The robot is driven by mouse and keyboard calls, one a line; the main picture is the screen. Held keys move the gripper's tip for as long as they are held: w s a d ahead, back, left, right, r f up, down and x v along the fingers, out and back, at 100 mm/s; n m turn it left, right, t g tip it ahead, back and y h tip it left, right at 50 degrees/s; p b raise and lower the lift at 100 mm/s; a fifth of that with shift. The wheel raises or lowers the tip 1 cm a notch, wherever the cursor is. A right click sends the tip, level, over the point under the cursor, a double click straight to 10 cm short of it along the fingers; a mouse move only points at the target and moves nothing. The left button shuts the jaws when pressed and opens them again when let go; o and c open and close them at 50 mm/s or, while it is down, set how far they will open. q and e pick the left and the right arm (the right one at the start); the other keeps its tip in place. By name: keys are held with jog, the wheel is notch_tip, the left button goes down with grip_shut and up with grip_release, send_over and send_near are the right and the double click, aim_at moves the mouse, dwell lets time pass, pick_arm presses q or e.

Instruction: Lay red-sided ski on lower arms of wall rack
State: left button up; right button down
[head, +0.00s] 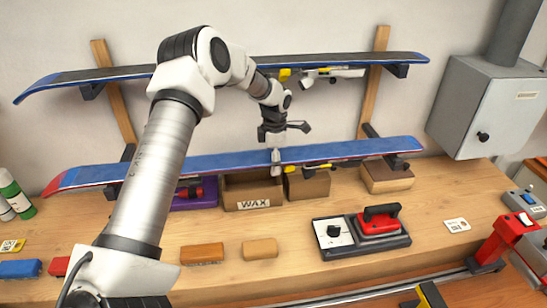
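The red-sided ski (225,163) lies level across the lower arms of the wall rack, blue face up, its red tip at the left. The left lower arm (110,192) and right lower arm (397,163) show at its edge; whether it rests fully on them or hangs just above is hard to tell. My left gripper (276,162) comes down from above at the ski's middle. A pale finger crosses the ski's front, and the gripper looks shut on it; the far finger is hidden. My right gripper is not in view.
Another blue ski (170,71) lies on the upper arms. A wax box (253,203), wax blocks (202,254) and a red-handled tool on a dark tray (365,248) are on the bench. A grey cabinet (490,105) and red vise (497,245) stand right.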

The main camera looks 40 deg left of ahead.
pick_arm(q)
jog(key=shift+f, duration=0.1)
dwell(0.7)
jog(key=o, duration=1.3)
jog(key=shift+s, duration=0.1)
jog(key=shift+f, duration=0.1)
notch_tip(320, 180, up, 12)
jog(key=shift+d+r, duration=0.1)
jog(key=shift+d, duration=0.05)
